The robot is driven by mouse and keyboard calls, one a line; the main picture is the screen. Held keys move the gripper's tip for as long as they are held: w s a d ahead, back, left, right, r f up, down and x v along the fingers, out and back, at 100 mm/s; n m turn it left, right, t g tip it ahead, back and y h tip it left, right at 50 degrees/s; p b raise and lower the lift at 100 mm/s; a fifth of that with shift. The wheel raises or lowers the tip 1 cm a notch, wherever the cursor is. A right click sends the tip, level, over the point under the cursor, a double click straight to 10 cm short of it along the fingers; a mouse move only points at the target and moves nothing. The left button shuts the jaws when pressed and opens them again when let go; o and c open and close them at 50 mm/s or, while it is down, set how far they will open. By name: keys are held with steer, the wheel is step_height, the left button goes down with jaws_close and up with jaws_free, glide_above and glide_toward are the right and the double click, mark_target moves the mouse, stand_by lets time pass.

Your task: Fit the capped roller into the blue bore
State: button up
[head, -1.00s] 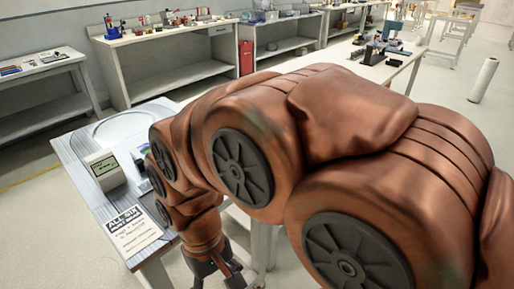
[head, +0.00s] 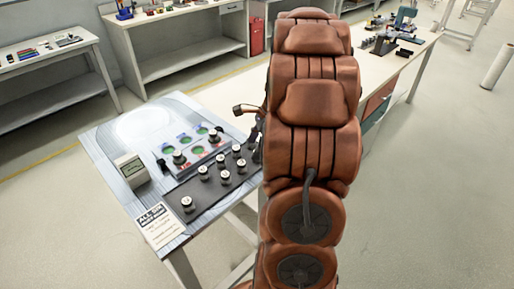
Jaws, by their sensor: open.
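Several dark rollers with pale caps stand upright on a dark strip tray (head: 207,199), one capped roller (head: 187,204) at its near end. Behind it is a panel (head: 171,171) with green round spots, blue marks along its far row and red marks along its near row. Two more capped rollers, a left one (head: 179,157) and a right one (head: 213,135), stand on the panel. I cannot tell which bore is the blue one. My gripper (head: 245,114) is open, beside the table's right side, partly hidden by my arm. It seems to hold nothing.
A small grey box with a screen (head: 132,169) and a printed card (head: 159,224) lie on the table's left part. A round pale area (head: 143,125) at the back is clear. Workbenches (head: 185,42) stand behind; open floor lies right.

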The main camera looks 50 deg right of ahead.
steer(key=d+m+p, duration=0.1)
steer(key=d+m, duration=0.2)
steer(key=d, duration=0.3)
steer(key=shift+t, duration=0.4)
steer(key=p+x, duration=0.1)
steer(key=x, duration=0.3)
steer(key=p+x, duration=0.1)
steer(key=x, duration=0.1)
steer(key=shift+w+a+f+p, duration=0.1)
steer(key=shift+w+a+p, duration=0.1)
steer(key=shift+a+p, duration=0.2)
steer(key=shift+w+f, duration=0.1)
steer(key=shift+f, duration=0.4)
steer(key=shift+a, duration=0.1)
jaws_close()
